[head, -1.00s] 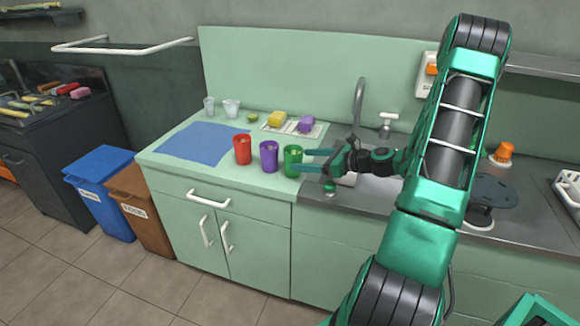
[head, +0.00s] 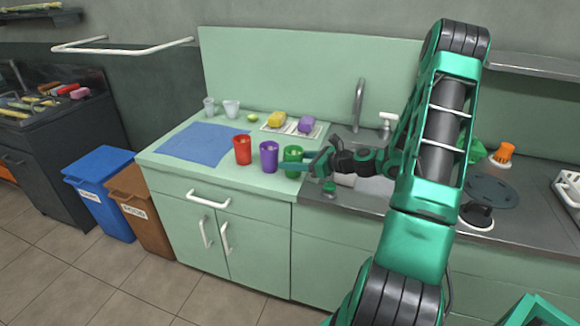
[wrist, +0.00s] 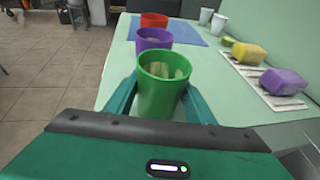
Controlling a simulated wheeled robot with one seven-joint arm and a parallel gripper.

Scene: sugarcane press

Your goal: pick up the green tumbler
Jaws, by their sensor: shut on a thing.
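The green tumbler (head: 293,158) stands upright on the pale green counter (head: 225,176), at the right end of a row of tumblers. In the wrist view the tumbler (wrist: 162,84) sits between the two teal fingers of my gripper (wrist: 160,103). My gripper (head: 294,164) reaches in from the right and is shut on the tumbler, with a finger on each side. The tumbler's base is partly hidden, so I cannot tell whether it still touches the counter.
A purple tumbler (head: 269,156) stands close to its left, then a red tumbler (head: 242,150). A blue mat (head: 203,144) lies further left. Yellow (head: 277,118) and purple (head: 307,124) sponges lie on a rack behind. The sink (head: 372,184) is to the right.

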